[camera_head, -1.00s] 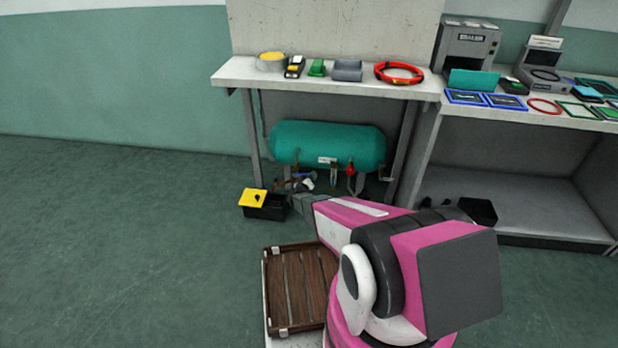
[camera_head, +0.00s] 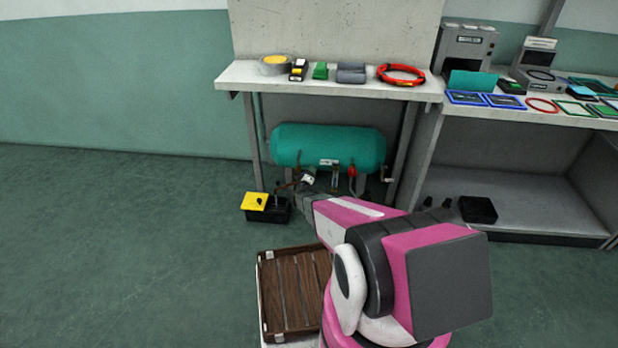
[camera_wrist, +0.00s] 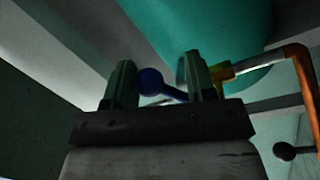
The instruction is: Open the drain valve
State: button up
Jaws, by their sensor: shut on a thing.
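The teal tank (camera_head: 328,146) hangs under the bench, with several small valves and pipes below it. In the wrist view its underside (camera_wrist: 215,35) fills the top. A blue lever with a ball knob (camera_wrist: 149,81) lies between the two fingers of my gripper (camera_wrist: 160,82), which is shut on it. The lever runs from the knob toward the right finger, near a brass-yellow valve body (camera_wrist: 222,71). In the head view my pink arm reaches under the tank; the fingers and the grasped lever are too small and partly hidden to make out.
A red valve handle (camera_head: 352,170) hangs under the tank, right of my gripper. A copper pipe (camera_wrist: 303,78) and a dark ball knob (camera_wrist: 284,151) are close at the right. A black box with a yellow lid (camera_head: 256,201) stands on the floor at left. Bench legs flank the tank.

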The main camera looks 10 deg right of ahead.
jog(key=n, duration=0.1)
jog(key=a+r+n, duration=0.1)
jog(key=n, duration=0.1)
jog(key=a+r+n+t, duration=0.1)
jog(key=shift+w+r+y, duration=0.25)
jog(key=shift+w+y, duration=0.05)
jog(key=shift+w, duration=0.05)
jog(key=n, duration=0.1)
jog(key=a+n, duration=0.1)
jog(key=r+n, duration=0.1)
jog(key=shift+w+a+n+y, duration=0.2)
jog(key=shift+w+n+y, duration=0.05)
jog(key=shift+n+y, duration=0.05)
jog(key=n, duration=0.1)
jog(key=a+n, duration=0.1)
jog(key=a+n+t, duration=0.1)
jog(key=shift+w+r+n+y, duration=0.3)
jog(key=shift+n+y, duration=0.1)
jog(key=shift+w+a+n+y, duration=0.1)
jog(key=shift+a+n+y, duration=0.2)
jog(key=shift+n, duration=0.4)
jog(key=shift+w+a+n+y, duration=0.1)
jog(key=shift+a+n+y, duration=0.15)
jog(key=shift+n, duration=0.45)
jog(key=shift+a, duration=0.15)
jog(key=shift+c, duration=0.2)
jog(key=shift+f, duration=0.1)
jog(key=o, duration=1.3)
